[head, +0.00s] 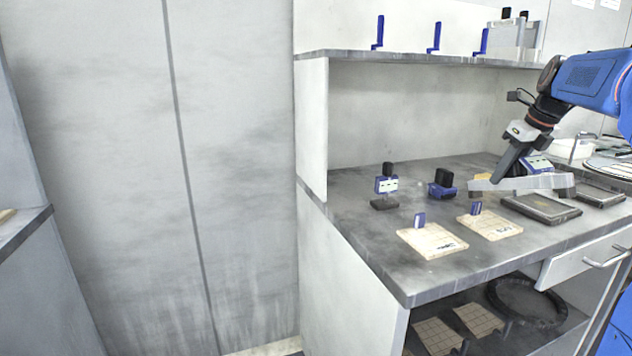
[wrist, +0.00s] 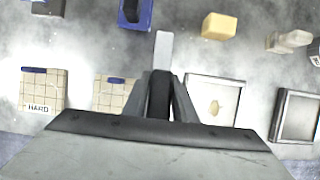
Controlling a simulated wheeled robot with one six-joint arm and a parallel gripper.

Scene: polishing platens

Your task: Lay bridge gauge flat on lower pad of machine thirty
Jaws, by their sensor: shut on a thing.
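In the wrist view, my dark fingers (wrist: 160,95) close on a narrow pale strip (wrist: 163,52), which appears to be the gauge. Below and right lies a dark framed pad (head: 540,208), pale-centred in the wrist view (wrist: 213,98). A second framed pad (head: 600,194) lies farther right. No number thirty is legible.
Two tan gridded plates, one marked HARD (head: 432,241) and another (head: 488,224), lie left of the framed pads with small blue tabs. Blue devices (head: 441,184) stand behind them. A shelf (head: 400,56) with blue brackets overhangs the back. Bare bench shows at front.

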